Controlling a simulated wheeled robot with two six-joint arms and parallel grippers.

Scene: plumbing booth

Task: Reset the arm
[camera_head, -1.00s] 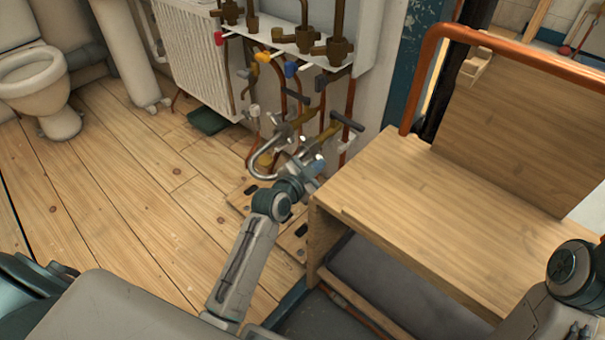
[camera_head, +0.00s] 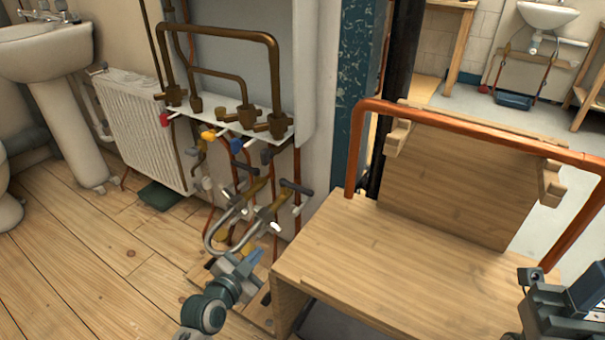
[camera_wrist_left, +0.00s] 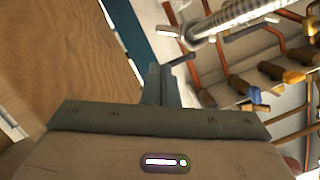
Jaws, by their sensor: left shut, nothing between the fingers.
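My left gripper (camera_head: 250,262) is low in the middle of the camera_head view, in front of the pipework and left of the wooden bench. Its fingers are together with nothing between them. The wrist view shows the shut fingers (camera_wrist_left: 160,85) pointing up the picture, with the bench wood to their left and the pipes and valves to their right. My right arm (camera_head: 550,300) shows at the lower right edge of the camera_head view. Its fingers cannot be made out.
A wooden bench (camera_head: 370,255) with a copper rail (camera_head: 460,122) stands on the right. Pipes with valves (camera_head: 250,120) and a curved grey pipe (camera_head: 213,240) stand behind my left gripper. A white radiator (camera_head: 140,130) and a basin (camera_head: 45,50) are left. Wooden floor (camera_head: 90,260) is clear.

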